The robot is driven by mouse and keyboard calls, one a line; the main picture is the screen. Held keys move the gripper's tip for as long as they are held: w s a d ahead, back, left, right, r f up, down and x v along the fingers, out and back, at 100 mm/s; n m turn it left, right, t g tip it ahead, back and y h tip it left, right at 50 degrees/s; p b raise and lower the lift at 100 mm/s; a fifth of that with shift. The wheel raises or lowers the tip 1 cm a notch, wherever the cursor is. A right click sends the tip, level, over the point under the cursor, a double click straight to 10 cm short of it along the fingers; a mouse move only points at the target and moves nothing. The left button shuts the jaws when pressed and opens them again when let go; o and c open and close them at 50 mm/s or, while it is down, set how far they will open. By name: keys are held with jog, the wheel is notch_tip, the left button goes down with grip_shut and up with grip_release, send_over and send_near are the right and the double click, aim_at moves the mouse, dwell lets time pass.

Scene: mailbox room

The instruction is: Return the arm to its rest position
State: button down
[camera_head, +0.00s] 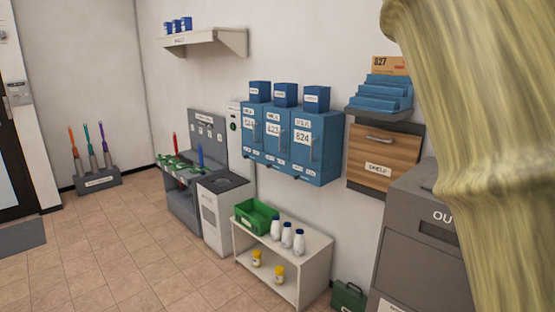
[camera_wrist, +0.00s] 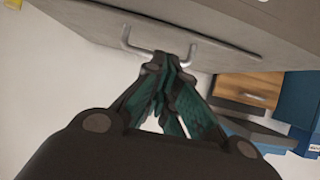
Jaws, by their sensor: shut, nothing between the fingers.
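My gripper (camera_wrist: 174,62) shows in the wrist view with its fingers together and nothing held between them. Its tips overlap a thin metal bar handle (camera_wrist: 126,38) on the underside or face of a grey panel (camera_wrist: 85,18). I cannot tell whether the tips touch the handle or are just in front of it. My gripper is not visible in the head view, where the right side is blocked close to the camera.
A grey cabinet (camera_head: 412,245) stands at the right, near a wooden-fronted box (camera_head: 383,158). Blue mailboxes (camera_head: 322,150) hang on the wall above a white low shelf (camera_head: 318,262) with bottles. A green case (camera_head: 348,296) sits on the floor. Tiled floor (camera_head: 90,265) is clear at the left.

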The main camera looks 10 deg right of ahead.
jog(key=shift+x, duration=2.75)
